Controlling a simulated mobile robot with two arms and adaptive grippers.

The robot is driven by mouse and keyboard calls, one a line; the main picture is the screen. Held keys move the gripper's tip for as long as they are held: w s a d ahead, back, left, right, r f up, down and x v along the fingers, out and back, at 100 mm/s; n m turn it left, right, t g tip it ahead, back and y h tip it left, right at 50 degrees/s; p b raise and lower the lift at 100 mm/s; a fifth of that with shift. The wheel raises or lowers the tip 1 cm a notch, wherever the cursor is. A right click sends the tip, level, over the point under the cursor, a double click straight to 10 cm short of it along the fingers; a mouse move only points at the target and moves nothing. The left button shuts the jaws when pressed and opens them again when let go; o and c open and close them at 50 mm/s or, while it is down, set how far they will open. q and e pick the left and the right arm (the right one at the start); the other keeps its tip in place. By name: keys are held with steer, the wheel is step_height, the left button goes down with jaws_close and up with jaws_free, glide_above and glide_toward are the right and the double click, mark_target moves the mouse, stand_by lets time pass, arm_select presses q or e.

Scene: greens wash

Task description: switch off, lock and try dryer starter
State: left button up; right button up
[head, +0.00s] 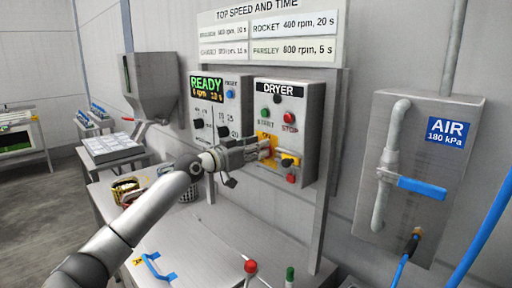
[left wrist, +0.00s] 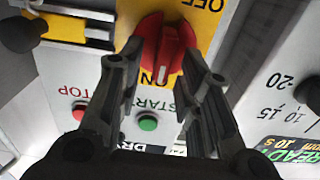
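The dryer starter (head: 299,106) is a grey wall box with a black DRYER label, a green START button (head: 264,113) and a red STOP button (head: 290,117). Its red rotary handle (left wrist: 165,42) sits on a yellow plate marked OFF and ON in the left wrist view. The white mark on the handle points to ON. My left gripper (head: 266,151) is open in front of the plate, its fingertips on either side of the handle's near end; contact cannot be told. A yellow part (head: 289,160) with a red piece (head: 291,178) below sits to its right. My right gripper is out of view.
A control panel (head: 217,118) reading READY stands just left of the starter. A grey AIR box (head: 440,118) with a blue lever (head: 422,188) is at right.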

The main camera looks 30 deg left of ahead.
arm_select(q)
steer(key=shift+c, duration=1.3)
jaws_close()
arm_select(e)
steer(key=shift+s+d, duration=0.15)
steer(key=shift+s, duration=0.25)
arm_select(q)
steer(key=shift+n, duration=0.3)
steer(key=n+p, duration=0.2)
steer(key=n, duration=0.3)
steer(key=a+f+n+p, duration=0.1)
steer(key=n+p, duration=0.1)
steer(key=n, duration=0.4)
steer(key=n+p, duration=0.2)
steer(key=n, duration=0.4)
steer(key=shift+w+a+f+p, duration=0.25)
steer(key=shift+a+f+p, duration=0.05)
steer(key=shift+a+f, duration=0.1)
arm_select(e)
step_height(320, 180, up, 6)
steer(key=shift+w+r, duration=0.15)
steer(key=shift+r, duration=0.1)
arm_select(q)
steer(key=shift+n, duration=0.3)
